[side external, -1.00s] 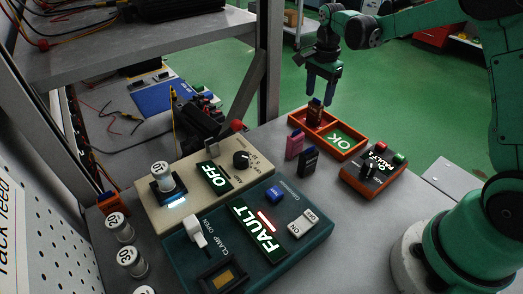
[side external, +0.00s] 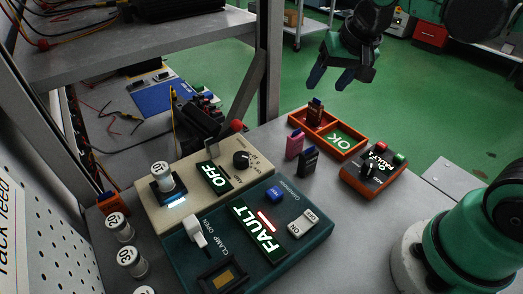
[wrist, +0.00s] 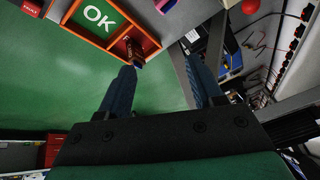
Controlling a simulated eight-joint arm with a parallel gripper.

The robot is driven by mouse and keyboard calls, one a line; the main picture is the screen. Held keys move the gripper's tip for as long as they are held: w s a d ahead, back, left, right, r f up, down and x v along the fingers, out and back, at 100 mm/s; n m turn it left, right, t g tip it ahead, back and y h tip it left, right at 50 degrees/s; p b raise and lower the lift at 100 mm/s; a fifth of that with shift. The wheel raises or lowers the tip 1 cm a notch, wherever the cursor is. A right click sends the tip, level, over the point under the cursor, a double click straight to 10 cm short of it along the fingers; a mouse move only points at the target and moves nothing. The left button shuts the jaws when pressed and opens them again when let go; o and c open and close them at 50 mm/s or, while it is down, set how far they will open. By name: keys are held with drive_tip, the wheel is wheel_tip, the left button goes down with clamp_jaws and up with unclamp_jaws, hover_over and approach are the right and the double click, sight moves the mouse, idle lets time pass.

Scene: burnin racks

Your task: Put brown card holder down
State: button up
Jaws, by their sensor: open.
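The brown card holder (side external: 315,111) stands upright in the left compartment of the orange tray (side external: 341,153), beside the green OK panel (side external: 341,139). In the wrist view the brown card holder (wrist: 134,50) shows in the tray, just beyond one fingertip. My gripper (side external: 328,82) is open and empty, raised above and behind the tray, apart from the holder. Its two spread blue fingers also show in the wrist view (wrist: 160,76) with nothing between them.
A pink holder (side external: 294,144) and a black holder (side external: 308,161) stand in front of the tray. An orange box with a knob (side external: 373,172) is to its right. A teal FAULT console (side external: 300,245) and a beige OFF console (side external: 150,207) fill the table's left and front.

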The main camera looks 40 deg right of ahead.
drive_tip(key=s+a+f+n, duration=0.1)
drive_tip(key=n, duration=0.1)
drive_tip(key=s+n+t, duration=0.1)
drive_tip(key=s+a+f+n+t, duration=0.1)
drive_tip(key=s+n, duration=0.1)
drive_tip(key=shift+a+f+n, duration=0.3)
drive_tip(key=shift+f, duration=0.05)
idle(0.9)
